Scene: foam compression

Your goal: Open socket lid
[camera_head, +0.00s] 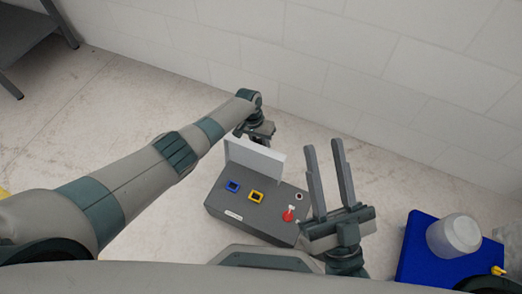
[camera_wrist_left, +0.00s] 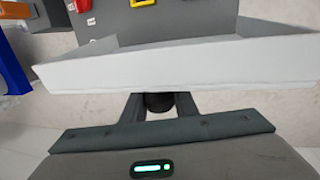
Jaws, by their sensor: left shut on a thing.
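The socket box (camera_head: 245,217) is a dark grey block on the floor with a blue socket (camera_head: 233,186), a yellow socket (camera_head: 256,196) and a red plug-like part (camera_head: 288,215) on top. Its white lid (camera_head: 254,160) stands raised along the back edge, so the sockets are uncovered. The lid (camera_wrist_left: 175,65) spans the left wrist view. My left gripper (camera_head: 258,134) is at the lid's far side and shut on the lid; its fingertips are mostly hidden by the lid. My right gripper (camera_head: 328,160) is open and empty, fingers upward, to the right of the box.
A blue platform (camera_head: 415,248) with a translucent white container (camera_head: 455,236) and a small yellow part (camera_head: 498,270) is at the lower right. A pale brick wall (camera_head: 350,70) runs behind. A dark shelf (camera_head: 25,35) stands at the upper left.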

